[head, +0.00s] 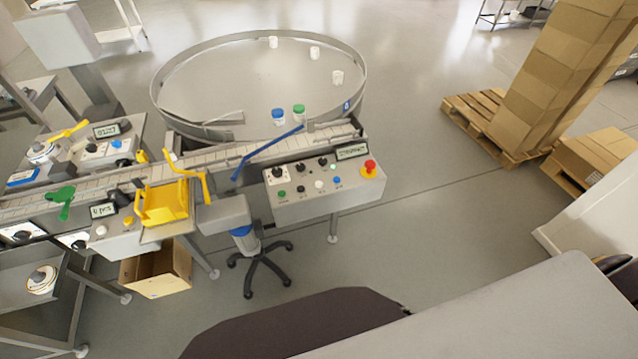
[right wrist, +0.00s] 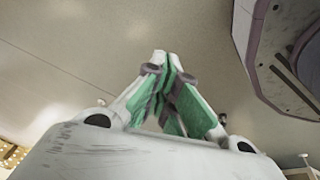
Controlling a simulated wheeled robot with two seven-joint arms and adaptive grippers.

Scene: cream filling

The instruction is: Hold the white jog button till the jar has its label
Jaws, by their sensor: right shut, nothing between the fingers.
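A white button (head: 319,185) sits in the lower row of the grey control panel (head: 350,195) beside the round table. Another white button (head: 101,230) is on a smaller panel at the left; I cannot tell which is the jog button. A blue-lidded jar (head: 278,116) and a green-lidded jar (head: 299,111) stand at the near edge of the round table; no label can be made out on either. My right gripper (right wrist: 168,88), with green finger pads, is shut and empty above bare floor, away from any button. My left gripper is in neither view.
The round table (head: 180,75) carries several white-looking jars. A conveyor (head: 215,156) runs in front, with a blue lever and a yellow bin (head: 162,205). A red stop button (head: 369,168) is at the panel's right end. A stool (head: 250,262) stands below. Boxes on pallets are at right.

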